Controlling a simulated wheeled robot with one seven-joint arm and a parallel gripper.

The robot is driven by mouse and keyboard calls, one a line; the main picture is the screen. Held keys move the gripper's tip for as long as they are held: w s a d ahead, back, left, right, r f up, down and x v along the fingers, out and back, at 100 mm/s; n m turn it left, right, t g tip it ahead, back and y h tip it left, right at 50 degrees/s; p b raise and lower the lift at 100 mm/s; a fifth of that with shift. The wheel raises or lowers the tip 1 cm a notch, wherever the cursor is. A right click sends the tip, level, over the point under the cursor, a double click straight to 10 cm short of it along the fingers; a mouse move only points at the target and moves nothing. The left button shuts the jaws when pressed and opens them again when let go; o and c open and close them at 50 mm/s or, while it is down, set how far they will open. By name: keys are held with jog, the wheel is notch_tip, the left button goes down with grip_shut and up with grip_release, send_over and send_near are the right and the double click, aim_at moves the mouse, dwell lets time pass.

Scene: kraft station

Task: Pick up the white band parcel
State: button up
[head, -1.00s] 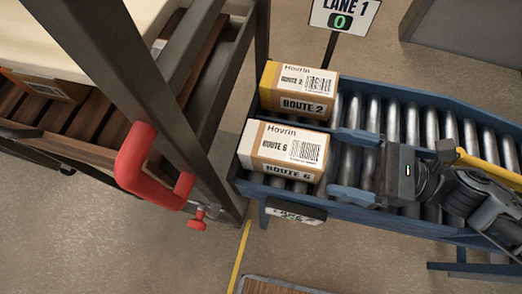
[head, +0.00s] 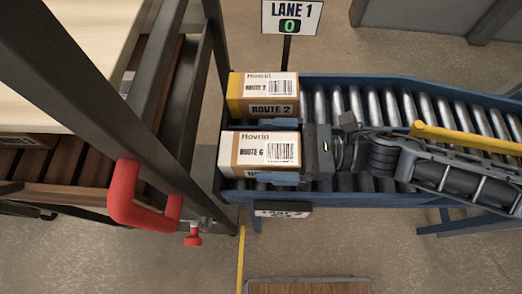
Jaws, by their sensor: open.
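The white band parcel (head: 266,150) is a brown carton with a white band at its left end. Its label reads Hovrin, Route 6, and it lies at the left end of the blue roller conveyor (head: 380,193). My gripper (head: 266,153) reaches in from the right, open, with its blue fingers on either side of this parcel. The near finger covers part of the parcel's front face; the far finger lies between it and the parcel behind. I cannot tell whether the fingers touch it.
A yellow-banded Route 2 parcel (head: 263,96) lies close behind. A Lane 1 sign (head: 291,18) showing 0 stands at the back. Bare rollers (head: 400,110) lie to the right.

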jog(key=c, duration=1.2)
jog(key=shift+r, duration=0.2)
